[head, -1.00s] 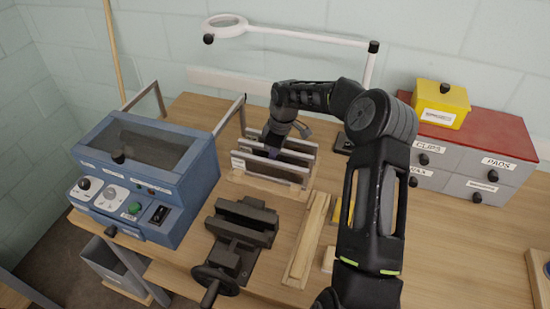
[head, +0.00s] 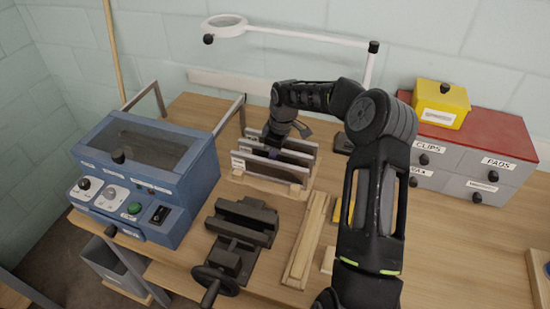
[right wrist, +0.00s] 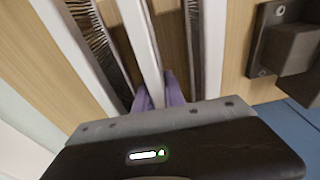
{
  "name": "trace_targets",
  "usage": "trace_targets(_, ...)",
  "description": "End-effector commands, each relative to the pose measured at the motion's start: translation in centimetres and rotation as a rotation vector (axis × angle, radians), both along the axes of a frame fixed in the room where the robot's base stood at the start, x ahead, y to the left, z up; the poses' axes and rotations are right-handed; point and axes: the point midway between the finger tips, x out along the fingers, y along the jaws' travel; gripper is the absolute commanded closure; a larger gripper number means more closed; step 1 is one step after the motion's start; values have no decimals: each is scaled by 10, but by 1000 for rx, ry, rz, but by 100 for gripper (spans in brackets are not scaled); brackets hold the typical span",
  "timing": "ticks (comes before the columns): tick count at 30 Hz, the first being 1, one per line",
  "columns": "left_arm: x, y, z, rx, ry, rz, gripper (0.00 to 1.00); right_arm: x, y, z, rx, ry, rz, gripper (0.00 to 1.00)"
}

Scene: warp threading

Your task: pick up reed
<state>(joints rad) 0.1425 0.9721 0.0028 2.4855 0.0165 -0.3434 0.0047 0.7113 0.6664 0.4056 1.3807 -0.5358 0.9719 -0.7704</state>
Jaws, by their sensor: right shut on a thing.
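Reeds with pale metal rails and dark teeth (head: 290,157) stand side by side in a low wooden rack (head: 262,184) at the middle back of the bench. My right gripper (head: 273,143) comes down over them from above and is shut on the pale rail of one reed. In the right wrist view, its purple fingertips (right wrist: 158,92) close on both sides of this rail (right wrist: 140,35). Other reeds' rails and dark teeth (right wrist: 93,35) run along both sides of it. The gripper partly hides the held reed in the head view. My left gripper is not in view.
A dark vise (head: 240,235) stands in front of the rack, and a blue machine (head: 150,170) to its left. Wooden strips (head: 306,240) lie to the right of the vise. A drawer cabinet (head: 470,160) with a yellow box (head: 440,105) is at right, and a ring lamp (head: 224,27) behind.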

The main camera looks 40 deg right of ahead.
Motion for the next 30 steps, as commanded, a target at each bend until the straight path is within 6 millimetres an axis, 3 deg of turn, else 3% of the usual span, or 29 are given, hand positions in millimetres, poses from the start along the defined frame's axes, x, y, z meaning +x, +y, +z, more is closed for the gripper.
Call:
trace_targets(11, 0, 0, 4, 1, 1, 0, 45, 1, 0, 7, -1, -2, 0, 100)
trace_targets(16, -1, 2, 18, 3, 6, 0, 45, 1, 0, 32, -1, -3, -1, 100)
trace_targets(24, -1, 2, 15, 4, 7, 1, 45, 1, -1, 79, -3, -4, -1, 100)
trace_targets(30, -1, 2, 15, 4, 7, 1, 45, 1, 0, 99, -1, -3, 0, 100)
